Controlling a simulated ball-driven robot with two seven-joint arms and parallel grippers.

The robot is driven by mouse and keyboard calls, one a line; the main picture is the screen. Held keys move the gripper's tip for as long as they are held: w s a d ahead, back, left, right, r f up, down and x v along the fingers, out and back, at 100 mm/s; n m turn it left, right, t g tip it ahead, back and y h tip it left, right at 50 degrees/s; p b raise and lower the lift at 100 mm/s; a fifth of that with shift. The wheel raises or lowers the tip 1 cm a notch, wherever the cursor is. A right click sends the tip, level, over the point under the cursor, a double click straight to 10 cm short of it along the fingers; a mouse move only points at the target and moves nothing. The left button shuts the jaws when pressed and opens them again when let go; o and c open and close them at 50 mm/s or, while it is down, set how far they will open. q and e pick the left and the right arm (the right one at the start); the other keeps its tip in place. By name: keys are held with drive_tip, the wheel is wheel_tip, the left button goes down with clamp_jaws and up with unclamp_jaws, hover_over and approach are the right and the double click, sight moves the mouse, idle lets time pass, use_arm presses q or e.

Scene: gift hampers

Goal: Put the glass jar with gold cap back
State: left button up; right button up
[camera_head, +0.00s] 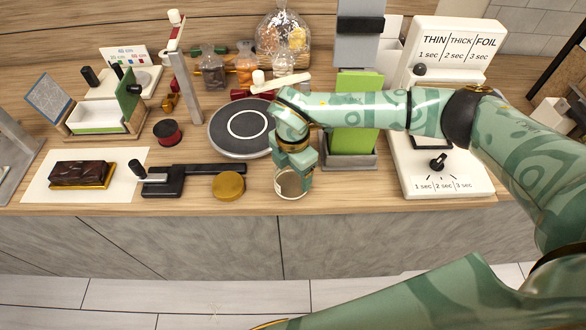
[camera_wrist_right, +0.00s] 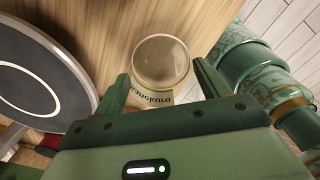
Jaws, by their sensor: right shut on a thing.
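My right gripper (camera_head: 293,170) is at the front edge of the counter and points down. It is shut on a round glass jar (camera_head: 291,186), which shows between and below the fingers. In the right wrist view the jar (camera_wrist_right: 160,62) sits between the two fingers (camera_wrist_right: 163,85), with a pale label and dark lettering on its near side. No cap shows on the jar. A gold round cap-like disc (camera_head: 228,186) lies on the counter to the left of the jar. My left gripper is not in view.
A dark round turntable (camera_head: 225,138) and a black tool (camera_head: 165,182) are left of the gripper. A green-panelled stand (camera_head: 350,160) and a white sealer (camera_head: 480,180) are to the right. A chocolate-coloured block (camera_head: 80,172) lies far left.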

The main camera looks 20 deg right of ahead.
drive_tip(key=o, duration=1.5)
wheel_tip(320, 180, up, 12)
drive_tip(key=shift+r+p, duration=0.1)
drive_tip(key=shift+p, duration=0.3)
